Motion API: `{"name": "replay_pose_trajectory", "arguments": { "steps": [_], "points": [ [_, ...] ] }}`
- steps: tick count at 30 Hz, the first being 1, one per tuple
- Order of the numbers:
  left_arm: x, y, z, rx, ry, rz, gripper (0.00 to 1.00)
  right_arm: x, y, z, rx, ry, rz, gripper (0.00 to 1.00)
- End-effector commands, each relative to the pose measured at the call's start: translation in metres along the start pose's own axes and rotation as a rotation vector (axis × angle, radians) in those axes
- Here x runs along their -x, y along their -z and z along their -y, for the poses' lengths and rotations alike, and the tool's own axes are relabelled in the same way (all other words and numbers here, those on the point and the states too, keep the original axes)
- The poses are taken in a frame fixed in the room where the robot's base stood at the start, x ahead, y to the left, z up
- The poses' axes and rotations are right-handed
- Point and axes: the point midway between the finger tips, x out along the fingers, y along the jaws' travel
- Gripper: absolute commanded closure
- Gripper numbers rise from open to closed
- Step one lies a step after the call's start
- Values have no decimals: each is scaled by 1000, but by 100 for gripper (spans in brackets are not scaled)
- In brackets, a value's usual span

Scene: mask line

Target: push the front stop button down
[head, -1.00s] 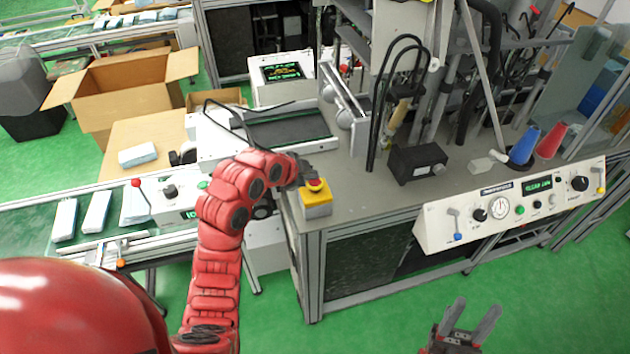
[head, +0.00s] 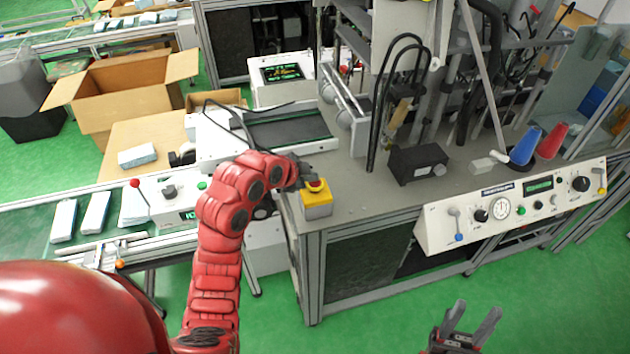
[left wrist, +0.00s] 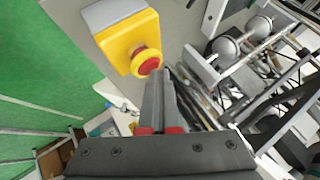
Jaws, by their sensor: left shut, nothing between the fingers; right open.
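The front stop button is a red cap (head: 315,186) on a yellow box (head: 317,204) at the near left corner of the grey machine table. In the left wrist view the red cap (left wrist: 148,65) sits in a yellow collar on the box (left wrist: 118,38). My left gripper (head: 306,177) is shut and empty, right beside the cap; its fingers (left wrist: 158,82) end close to the cap's edge in the left wrist view. I cannot tell whether they touch it. My right gripper (head: 470,322) is open and empty over the green floor, in front of the table.
A white control panel (head: 510,205) with knobs and a gauge runs along the table's front. A black box (head: 418,163) stands on the table behind it. A conveyor (head: 120,212) with mask packs lies at left, with an open carton (head: 125,90) behind.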

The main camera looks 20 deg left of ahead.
Motion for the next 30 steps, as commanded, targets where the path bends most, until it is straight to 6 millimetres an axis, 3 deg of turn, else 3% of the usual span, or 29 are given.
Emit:
{"name": "replay_pose_trajectory", "arguments": {
  "steps": [22,30],
  "points": [
    [13,9,10,1,0,0,100,-2,0,0,0,0,0,50],
    [30,22,23,-1,2,0,100,-7,1,0,0,0,0,50]
  ]
}}
